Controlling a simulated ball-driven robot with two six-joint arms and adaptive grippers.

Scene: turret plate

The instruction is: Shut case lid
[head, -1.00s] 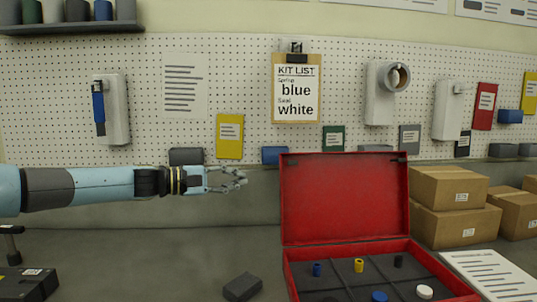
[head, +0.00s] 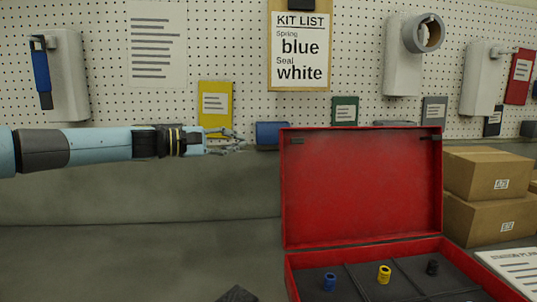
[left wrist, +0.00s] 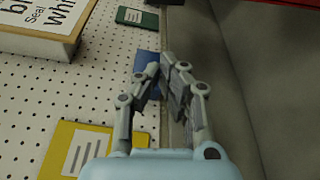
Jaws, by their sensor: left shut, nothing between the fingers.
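A red case stands open on the bench, its lid (head: 362,190) upright at the back and its base (head: 292,277) in front. The base has dark compartments holding a blue piece (head: 329,282), a yellow piece (head: 384,275) and a black piece (head: 432,268); its front is cut off by the frame. My left gripper (head: 240,143) is shut and empty, left of the lid's upper left corner and apart from it. In the left wrist view its fingers (left wrist: 170,72) meet at the tips, and a bit of red shows at the top right. My right gripper is not seen.
A pegboard behind carries a kit list (head: 300,45) reading spring blue, seal white. Cardboard boxes (head: 490,180) stand right of the case, with a printed sheet (head: 515,265) in front of them. The bench left of the case is mostly clear, with a dark block (head: 238,294) at the bottom edge.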

